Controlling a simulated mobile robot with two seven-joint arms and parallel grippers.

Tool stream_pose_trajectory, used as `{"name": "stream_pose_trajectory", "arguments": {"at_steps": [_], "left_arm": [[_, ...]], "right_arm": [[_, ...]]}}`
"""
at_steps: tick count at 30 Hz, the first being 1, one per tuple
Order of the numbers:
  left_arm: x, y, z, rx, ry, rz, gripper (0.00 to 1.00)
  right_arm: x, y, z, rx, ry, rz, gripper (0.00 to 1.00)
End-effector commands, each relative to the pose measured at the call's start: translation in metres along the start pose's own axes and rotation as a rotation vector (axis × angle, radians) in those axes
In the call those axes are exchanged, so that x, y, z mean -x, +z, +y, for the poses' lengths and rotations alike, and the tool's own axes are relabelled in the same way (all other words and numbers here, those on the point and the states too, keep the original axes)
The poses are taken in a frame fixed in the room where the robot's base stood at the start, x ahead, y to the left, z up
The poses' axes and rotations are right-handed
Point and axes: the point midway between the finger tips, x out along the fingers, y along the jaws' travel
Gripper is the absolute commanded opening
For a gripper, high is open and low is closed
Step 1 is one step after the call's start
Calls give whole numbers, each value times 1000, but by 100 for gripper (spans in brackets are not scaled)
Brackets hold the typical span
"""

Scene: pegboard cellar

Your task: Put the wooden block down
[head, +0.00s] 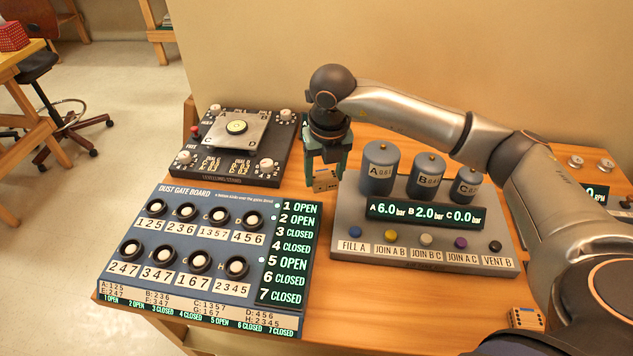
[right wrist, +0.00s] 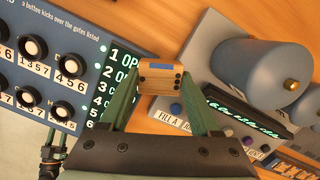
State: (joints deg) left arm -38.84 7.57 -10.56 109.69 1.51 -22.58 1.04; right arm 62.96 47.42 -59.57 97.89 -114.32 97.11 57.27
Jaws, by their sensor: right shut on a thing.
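The wooden block (head: 326,181) is a small light-wood piece with dark dots. In the right wrist view the block (right wrist: 161,80) shows a blue patch on its top and sits between the two green fingers. My right gripper (head: 327,172) points down and is shut on it, over the gap between the dust gate board and the tank panel. I cannot tell whether the block touches the table (head: 330,285).
The dust gate board (head: 190,225) lies to the left, with the levelling board (head: 238,150) behind it. The tank panel (head: 430,250) with three grey cylinders stands right of the block. Another small wooden piece (head: 526,318) lies front right. Bare table shows between the boards.

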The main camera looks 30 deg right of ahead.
Motion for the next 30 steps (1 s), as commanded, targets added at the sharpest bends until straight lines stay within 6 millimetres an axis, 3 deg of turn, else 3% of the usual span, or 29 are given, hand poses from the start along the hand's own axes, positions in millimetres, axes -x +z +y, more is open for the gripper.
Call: {"name": "stream_pose_trajectory", "arguments": {"at_steps": [3,9,16,22,30], "left_arm": [[3,-3,0,0,0,0,50],[4,-4,0,0,0,-1,50],[4,-4,0,1,0,-1,50],[10,-10,1,1,0,-2,50],[9,-9,1,1,0,-2,50]], "right_arm": [[-26,15,3,-1,-2,5,11],[-53,32,7,0,0,1,11],[-68,40,8,0,0,2,11],[-93,35,8,2,0,3,11],[-97,35,8,2,1,0,11]]}}
